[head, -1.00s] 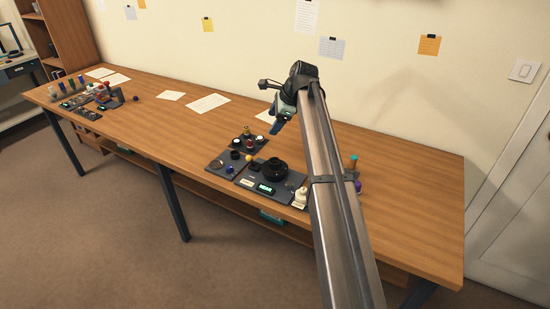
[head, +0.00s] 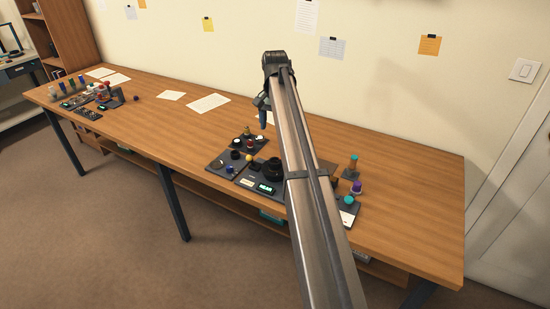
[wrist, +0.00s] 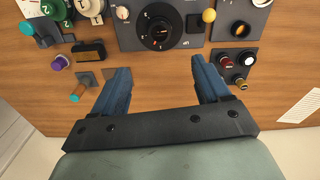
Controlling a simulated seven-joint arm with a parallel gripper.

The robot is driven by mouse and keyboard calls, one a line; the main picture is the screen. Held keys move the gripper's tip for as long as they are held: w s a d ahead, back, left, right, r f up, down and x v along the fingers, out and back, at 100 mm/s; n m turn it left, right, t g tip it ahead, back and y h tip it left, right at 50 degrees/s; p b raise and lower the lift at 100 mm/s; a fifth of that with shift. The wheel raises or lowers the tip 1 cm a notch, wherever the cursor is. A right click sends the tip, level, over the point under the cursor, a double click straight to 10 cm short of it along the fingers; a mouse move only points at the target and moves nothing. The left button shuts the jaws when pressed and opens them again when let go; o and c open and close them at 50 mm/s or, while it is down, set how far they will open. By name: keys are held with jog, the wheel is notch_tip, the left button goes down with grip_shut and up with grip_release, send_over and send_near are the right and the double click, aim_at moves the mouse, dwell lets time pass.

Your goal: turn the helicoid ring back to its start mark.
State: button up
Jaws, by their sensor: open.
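The black round lens part with the helicoid ring (wrist: 160,27) sits on a dark plate at the top middle of the wrist view. It has pale marks and a small red mark; I cannot tell which is the start mark. In the head view the black ring (head: 272,168) is partly hidden behind my arm. My gripper (wrist: 160,66) is open and empty, with its two blue fingers spread below the ring in the wrist view, apart from it. In the head view my gripper (head: 263,112) hangs over the bench, behind the ring.
In the wrist view, a yellow ball (wrist: 209,15) and a tray with red and white knobs (wrist: 238,66) stand right of the ring. Bare wood lies between my fingers.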

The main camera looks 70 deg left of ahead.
aim_at(275, 160)
jog(key=shift+n, duration=0.7)
notch_tip(275, 160, down, 14)
jog(key=shift+r, duration=0.1)
jog(key=c, duration=1)
jog(key=shift+c, duration=0.2)
